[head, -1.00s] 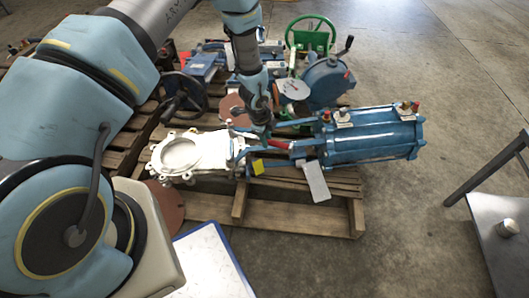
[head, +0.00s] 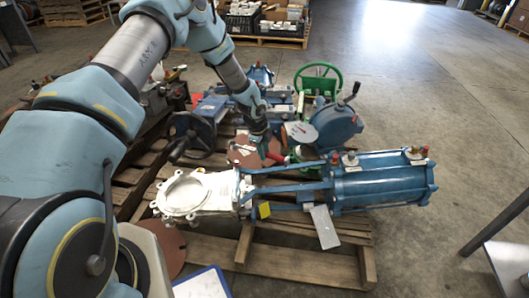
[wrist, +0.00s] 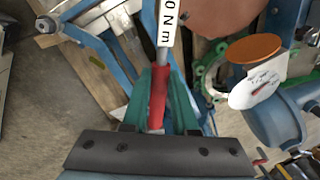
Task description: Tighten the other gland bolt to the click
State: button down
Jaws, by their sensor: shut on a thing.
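My gripper (head: 264,147) is shut on the red handle of a torque wrench (head: 275,156), over the far side of the valve. In the wrist view the red handle (wrist: 157,98) lies between the green fingers, and a white label ending "0 N m" (wrist: 168,22) shows on the shaft. The wrench's working end is beyond the top edge there. The white valve body (head: 185,210) lies on the pallet, joined by blue yoke bars (head: 285,189) to a blue cylinder (head: 380,182). The wrench appears apart from the bars. The gland bolts are too small to make out.
A blue gearbox (head: 335,125) with a round dial plate, a green handwheel (head: 318,80) and a dark handwheel (head: 190,135) crowd the pallet (head: 290,265) behind the valve. A grey table (head: 510,262) stands at the right. The floor between is clear.

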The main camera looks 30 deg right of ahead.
jog(key=a+b+x, duration=0.1)
jog(key=b+x, duration=0.2)
jog(key=x, duration=0.2)
jog(key=shift+s+d+f+b, duration=0.2)
jog(key=shift+s+f+b, duration=0.15)
jog(key=shift+f, duration=0.2)
jog(key=shift+b+x, duration=0.6)
jog(key=shift+x, duration=0.55)
dwell(1.5)
jog(key=shift+s+a, duration=0.2)
jog(key=shift+a, duration=0.15)
jog(key=shift+s+a+m+p, duration=0.2)
jog(key=shift+a+m+p, duration=0.25)
jog(key=shift+m, duration=0.15)
jog(key=shift+s+a, duration=0.1)
jog(key=shift+s+a+m+p, duration=0.2)
jog(key=shift+a+m+p, duration=0.2)
jog(key=shift+a+m, duration=0.15)
jog(key=shift+a, duration=0.2)
dwell(0.4)
jog(key=shift+s+a+f+m+g+p, duration=0.1)
jog(key=shift+s+a+m+g+p, duration=0.25)
jog(key=shift+a+m, duration=0.2)
